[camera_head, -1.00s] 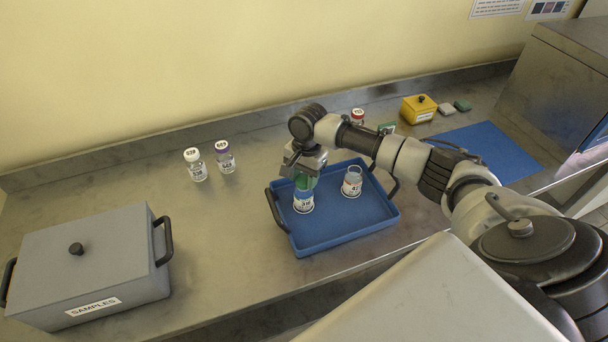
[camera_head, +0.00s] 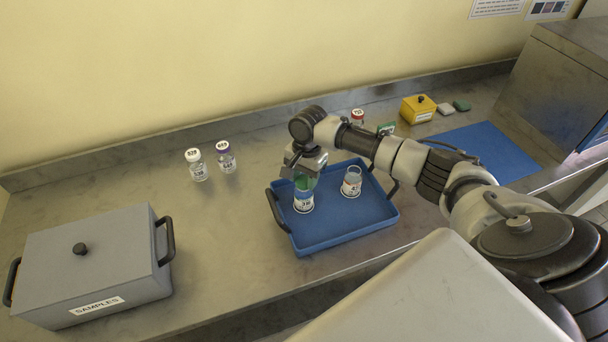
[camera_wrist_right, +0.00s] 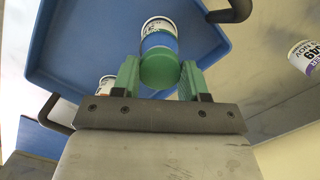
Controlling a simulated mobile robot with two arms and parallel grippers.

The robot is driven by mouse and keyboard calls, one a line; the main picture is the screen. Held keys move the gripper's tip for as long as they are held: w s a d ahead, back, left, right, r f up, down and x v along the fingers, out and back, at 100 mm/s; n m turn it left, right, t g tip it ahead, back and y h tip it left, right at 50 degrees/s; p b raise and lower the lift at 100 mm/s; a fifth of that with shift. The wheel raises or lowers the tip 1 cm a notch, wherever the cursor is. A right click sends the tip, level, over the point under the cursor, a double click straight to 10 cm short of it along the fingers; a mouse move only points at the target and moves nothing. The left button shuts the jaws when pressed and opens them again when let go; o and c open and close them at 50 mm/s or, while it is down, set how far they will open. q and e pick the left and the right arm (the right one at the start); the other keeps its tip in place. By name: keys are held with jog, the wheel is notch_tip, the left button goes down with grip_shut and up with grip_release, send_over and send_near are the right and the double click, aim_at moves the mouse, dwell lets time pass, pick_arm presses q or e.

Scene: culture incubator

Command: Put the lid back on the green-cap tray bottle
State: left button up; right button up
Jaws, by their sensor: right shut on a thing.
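The tray bottle (camera_head: 304,203), with a blue band and a white label, stands upright in the left part of the blue tray (camera_head: 335,237). My right gripper (camera_head: 303,178) is above it, pointing down, shut on the green lid (camera_wrist_right: 160,68). In the right wrist view the lid lies between the fingers (camera_wrist_right: 160,82), in line with the bottle (camera_wrist_right: 158,30) at its mouth. I cannot tell whether the lid is fully seated. The gripper partly hides the lid in the head view. My left gripper is not in view.
An open clear bottle (camera_head: 351,184) stands in the tray to the right. A grey samples box (camera_head: 115,265) is at left, a yellow box (camera_head: 417,110) at back right, beside a blue mat (camera_head: 490,148).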

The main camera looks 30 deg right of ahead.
jog(key=shift+p, duration=0.55)
dwell(0.5)
jog(key=shift+f+p, duration=0.15)
jog(key=shift+p, duration=0.35)
dwell(1.0)
jog(key=shift+p, duration=0.55)
dwell(0.3)
jog(key=o, duration=1)
jog(key=shift+c, duration=0.2)
jog(key=shift+o, duration=0.4)
jog(key=o, duration=0.4)
